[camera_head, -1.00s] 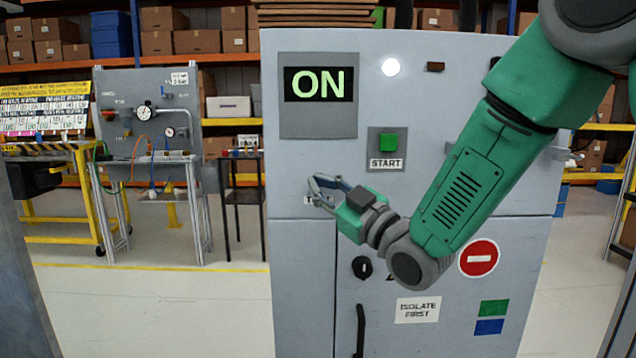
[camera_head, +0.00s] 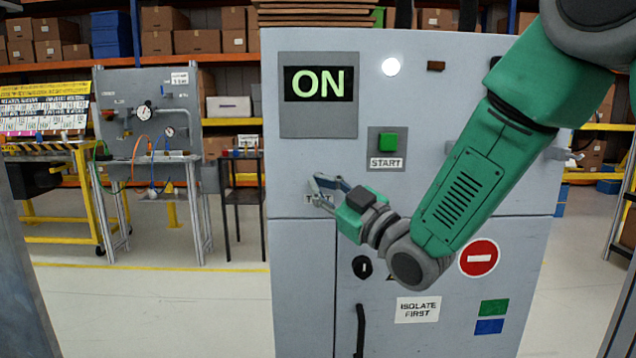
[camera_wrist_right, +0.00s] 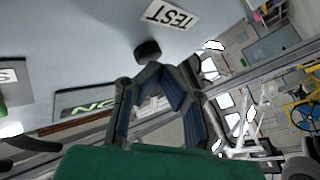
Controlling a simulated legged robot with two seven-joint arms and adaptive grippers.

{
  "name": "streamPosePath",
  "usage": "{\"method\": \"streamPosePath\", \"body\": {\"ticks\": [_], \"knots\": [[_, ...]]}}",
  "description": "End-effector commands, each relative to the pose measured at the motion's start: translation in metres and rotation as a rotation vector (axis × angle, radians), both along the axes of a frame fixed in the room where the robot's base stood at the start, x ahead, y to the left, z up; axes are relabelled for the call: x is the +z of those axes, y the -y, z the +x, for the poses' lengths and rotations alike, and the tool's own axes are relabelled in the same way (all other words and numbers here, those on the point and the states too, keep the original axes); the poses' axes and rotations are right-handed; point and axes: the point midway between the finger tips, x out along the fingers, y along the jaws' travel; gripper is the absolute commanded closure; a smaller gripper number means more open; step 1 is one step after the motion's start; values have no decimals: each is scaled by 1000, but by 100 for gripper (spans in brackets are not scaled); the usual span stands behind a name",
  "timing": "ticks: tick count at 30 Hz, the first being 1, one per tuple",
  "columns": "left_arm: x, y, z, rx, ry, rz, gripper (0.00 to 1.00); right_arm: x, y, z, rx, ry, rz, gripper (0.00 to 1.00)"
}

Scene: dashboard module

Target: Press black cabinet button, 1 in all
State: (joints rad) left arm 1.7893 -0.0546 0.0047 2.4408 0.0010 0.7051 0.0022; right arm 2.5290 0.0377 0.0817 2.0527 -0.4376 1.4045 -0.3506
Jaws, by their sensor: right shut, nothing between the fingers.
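The black button (camera_wrist_right: 148,50) stands out from the grey cabinet face just beside the TEST label (camera_wrist_right: 172,15) in the right wrist view. In the head view my right gripper (camera_head: 318,184) hides the button and covers most of its label. My right gripper also shows in the wrist view (camera_wrist_right: 154,68), shut and empty, its tips close to the button; I cannot tell whether they touch it. The cabinet (camera_head: 300,240) has a display (camera_head: 318,84) reading ON. My left gripper is not in view.
A green button (camera_head: 387,143) with a START label sits up and right of my gripper. A black knob (camera_head: 362,267) and a long black handle (camera_head: 360,330) are below.

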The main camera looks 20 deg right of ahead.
Motion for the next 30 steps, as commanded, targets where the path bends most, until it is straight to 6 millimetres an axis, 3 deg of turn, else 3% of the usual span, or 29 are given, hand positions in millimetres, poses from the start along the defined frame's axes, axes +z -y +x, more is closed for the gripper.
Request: {"method": "streamPosePath", "body": {"ticks": [16, 30], "knots": [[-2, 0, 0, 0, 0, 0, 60, 0, -4, -12, 1, 1, 0, 100], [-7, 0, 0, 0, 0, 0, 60, 0, -16, -53, 2, 0, 1, 100]]}}
